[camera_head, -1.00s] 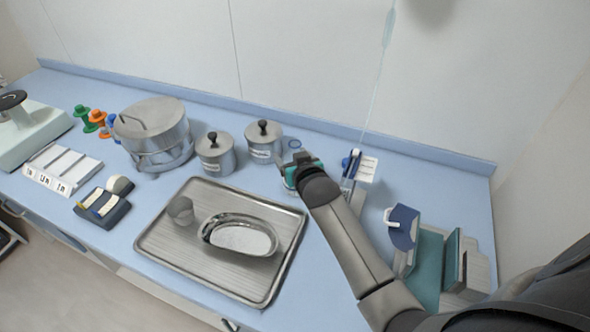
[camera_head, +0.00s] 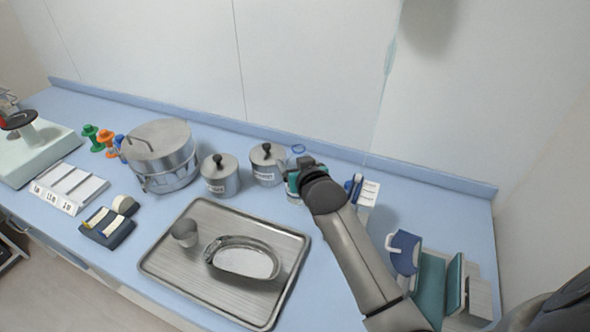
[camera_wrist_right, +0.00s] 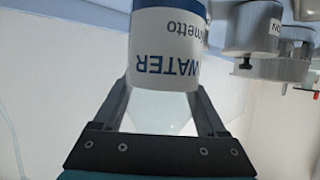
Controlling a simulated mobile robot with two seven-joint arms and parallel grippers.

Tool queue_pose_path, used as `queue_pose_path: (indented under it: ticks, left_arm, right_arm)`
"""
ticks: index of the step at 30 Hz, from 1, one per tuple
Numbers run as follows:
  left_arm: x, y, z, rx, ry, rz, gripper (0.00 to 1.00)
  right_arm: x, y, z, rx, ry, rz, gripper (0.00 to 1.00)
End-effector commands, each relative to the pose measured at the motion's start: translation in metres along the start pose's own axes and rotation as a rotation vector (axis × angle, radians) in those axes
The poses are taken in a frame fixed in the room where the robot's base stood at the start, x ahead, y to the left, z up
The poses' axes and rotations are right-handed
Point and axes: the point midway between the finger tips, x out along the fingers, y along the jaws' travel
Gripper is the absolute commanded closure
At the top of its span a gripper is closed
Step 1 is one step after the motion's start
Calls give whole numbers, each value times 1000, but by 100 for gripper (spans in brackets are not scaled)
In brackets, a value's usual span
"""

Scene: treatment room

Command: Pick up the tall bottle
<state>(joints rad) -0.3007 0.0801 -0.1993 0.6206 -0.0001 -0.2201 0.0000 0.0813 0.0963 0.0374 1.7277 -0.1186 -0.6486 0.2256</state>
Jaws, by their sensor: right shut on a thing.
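The tall bottle (camera_wrist_right: 168,45) fills the middle of the right wrist view, clear with a white and blue label reading WATER. It stands between the two dark fingers of my right gripper (camera_wrist_right: 160,98), which is shut on it. In the head view my right gripper (camera_head: 298,172) is right of the metal canisters and covers most of the bottle. My left gripper is not in view.
Two lidded canisters (camera_head: 220,180) stand close left of the gripper. A metal tray (camera_head: 165,262) with a cup and kidney dish lies in front. A pen holder (camera_head: 355,187) and blue and teal items (camera_head: 404,251) are to the right. The wall is close behind.

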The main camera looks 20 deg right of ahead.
Motion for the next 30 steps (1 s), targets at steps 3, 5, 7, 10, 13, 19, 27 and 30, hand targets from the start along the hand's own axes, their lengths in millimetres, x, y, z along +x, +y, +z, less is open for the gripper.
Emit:
queue_pose_path:
  ticks: [3,5,7,10,13,19,27,30]
  left_arm:
    - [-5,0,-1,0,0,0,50]
    - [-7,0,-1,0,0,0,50]
    - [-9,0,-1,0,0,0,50]
    - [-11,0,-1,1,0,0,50]
    - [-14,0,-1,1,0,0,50]
    - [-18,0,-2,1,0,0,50]
    - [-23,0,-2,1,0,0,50]
    - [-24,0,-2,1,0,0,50]
  right_arm:
    - [-7,0,-20,0,6,-1,96]
    - [-10,0,-28,0,7,-1,96]
    - [-14,0,-37,-1,7,-1,96]
    - [-19,0,-49,-1,7,-1,96]
    - [-25,0,-62,0,6,-1,96]
    - [-34,0,-85,0,6,0,96]
    - [-45,0,-110,-1,5,0,96]
    - [-47,0,-117,0,5,0,96]
